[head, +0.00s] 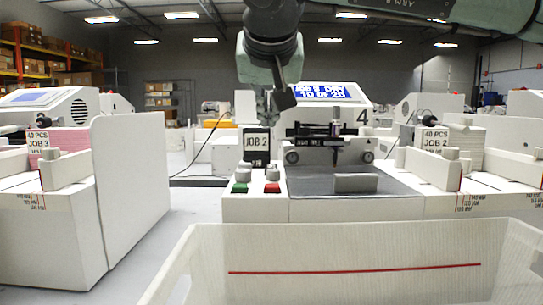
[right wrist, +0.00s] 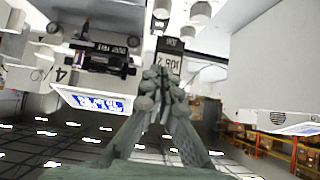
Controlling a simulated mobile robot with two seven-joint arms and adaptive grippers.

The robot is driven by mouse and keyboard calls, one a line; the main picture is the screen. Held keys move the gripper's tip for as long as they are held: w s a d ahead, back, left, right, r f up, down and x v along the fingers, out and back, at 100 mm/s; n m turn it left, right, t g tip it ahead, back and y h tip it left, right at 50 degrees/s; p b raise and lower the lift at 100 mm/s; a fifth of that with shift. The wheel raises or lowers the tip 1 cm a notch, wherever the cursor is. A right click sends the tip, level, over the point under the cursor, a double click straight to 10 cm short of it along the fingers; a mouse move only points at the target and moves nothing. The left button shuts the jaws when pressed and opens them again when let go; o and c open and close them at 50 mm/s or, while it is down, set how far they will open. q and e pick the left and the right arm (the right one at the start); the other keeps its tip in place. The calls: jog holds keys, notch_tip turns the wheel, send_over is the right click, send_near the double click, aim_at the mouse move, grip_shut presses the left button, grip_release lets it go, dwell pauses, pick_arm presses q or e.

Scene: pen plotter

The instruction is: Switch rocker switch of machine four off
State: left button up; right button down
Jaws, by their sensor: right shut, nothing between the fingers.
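Machine four (head: 330,205), marked with a 4 on its housing, stands in the middle of the head view; its lit display (head: 330,91) shows behind my arm. On its left front panel are a green button (head: 240,187), a red button (head: 272,187) and grey knobs. I cannot make out a rocker switch for certain. My left gripper is not in view.
A white bin (head: 350,250) with a red line stands in front of machine four. Similar machines stand at the left (head: 130,190) and right (head: 470,180). A pale table strip (head: 195,215) is clear between the left machine and machine four.

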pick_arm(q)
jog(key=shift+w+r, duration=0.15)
pick_arm(e)
jog(key=shift+w+d+r, duration=0.25)
jog(key=shift+d+r, duration=0.05)
jog(key=shift+r, duration=0.05)
jog(key=shift+s, duration=0.1)
jog(key=x, duration=0.9)
jog(key=shift+d, duration=0.1)
jog(key=f, duration=0.1)
jog(key=w+f, duration=0.1)
jog(key=f, duration=0.1)
jog(key=shift+w+f, duration=0.15)
jog(key=shift+w, duration=0.1)
jog(key=shift+f, duration=0.35)
jog(key=shift+w+f, duration=0.1)
jog(key=shift+f, duration=0.15)
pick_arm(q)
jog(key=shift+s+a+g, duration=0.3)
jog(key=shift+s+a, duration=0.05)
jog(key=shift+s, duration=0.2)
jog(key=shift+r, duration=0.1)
